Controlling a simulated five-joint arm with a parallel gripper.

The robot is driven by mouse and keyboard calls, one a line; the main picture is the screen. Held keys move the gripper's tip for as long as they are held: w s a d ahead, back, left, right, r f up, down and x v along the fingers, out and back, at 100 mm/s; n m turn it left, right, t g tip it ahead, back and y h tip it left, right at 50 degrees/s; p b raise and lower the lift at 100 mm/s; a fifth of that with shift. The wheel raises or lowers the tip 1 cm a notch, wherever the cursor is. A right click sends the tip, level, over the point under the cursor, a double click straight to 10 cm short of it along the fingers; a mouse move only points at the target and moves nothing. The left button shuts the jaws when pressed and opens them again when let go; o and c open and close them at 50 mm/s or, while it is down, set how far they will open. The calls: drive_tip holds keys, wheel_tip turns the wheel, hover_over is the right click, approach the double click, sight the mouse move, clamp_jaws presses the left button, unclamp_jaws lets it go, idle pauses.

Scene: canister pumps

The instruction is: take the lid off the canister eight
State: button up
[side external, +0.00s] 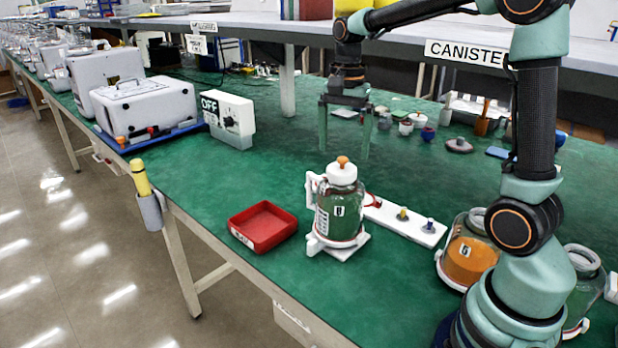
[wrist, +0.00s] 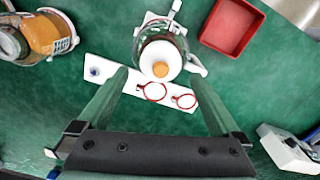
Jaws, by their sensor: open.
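A clear glass canister (side external: 338,215) stands upright on a white base near the middle of the green table. Its small label is hard to read. A white lid (side external: 341,174) with an orange knob (side external: 342,161) sits on top of it. In the wrist view, the lid (wrist: 158,50) and orange knob (wrist: 160,69) show from above, near the line between the finger ends.
A red tray (side external: 262,226) lies left of the canister. A white strip (side external: 405,219) with small knobs lies right, by two red rings (wrist: 152,91). An orange-filled jar (side external: 470,258) and another jar (side external: 584,288) stand near my base. A white OFF box (side external: 229,119) stands back left.

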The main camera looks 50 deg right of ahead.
sight(342, 158)
wheel_tip(342, 158, down, 5)
drive_tip(key=shift+r, duration=0.1)
drive_tip(key=shift+w, duration=0.1)
drive_tip(key=c, duration=1.2)
drive_tip(key=shift+o, duration=0.2)
